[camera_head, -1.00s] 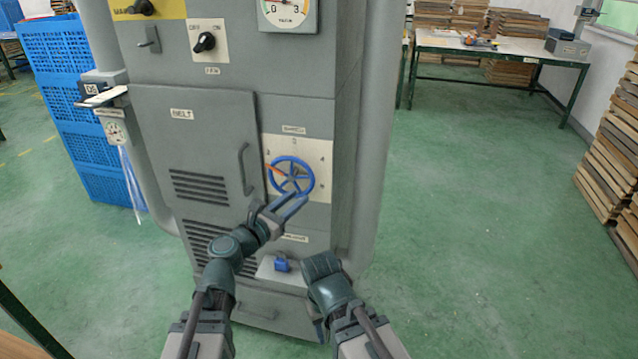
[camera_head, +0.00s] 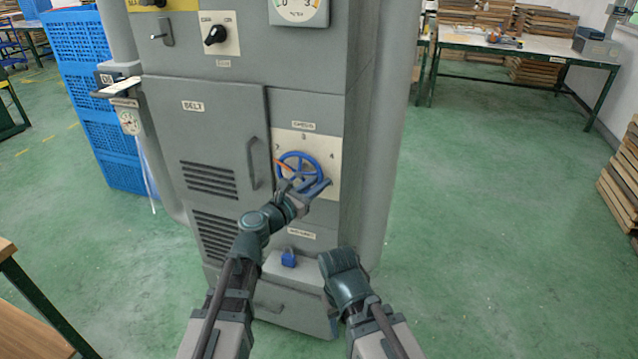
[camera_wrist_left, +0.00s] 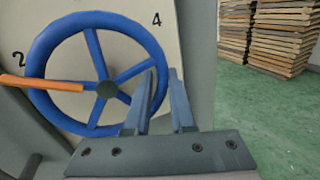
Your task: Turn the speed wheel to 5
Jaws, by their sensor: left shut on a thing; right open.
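The blue speed wheel (camera_head: 299,168) is on a pale dial plate (camera_head: 326,150) on the grey machine. It also shows in the left wrist view (camera_wrist_left: 92,30). Its orange pointer (camera_wrist_left: 45,84) points left, just below the 2 mark; a 4 shows at the upper right, and I see no 5. My left gripper (camera_head: 316,188) is shut on the wheel's lower right rim, its fingers (camera_wrist_left: 163,90) either side of it. My right gripper (camera_head: 332,306) is low in front of the machine, apart from the wheel; its fingers are hardly visible, but it is open.
A blue knob (camera_head: 288,258) sits on a ledge below the wheel. The belt door (camera_head: 222,130) with its handle is left of the dial. Blue crates (camera_head: 85,85) stand at the left, and a bench (camera_head: 520,50) at the back right. Green floor right of the machine is clear.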

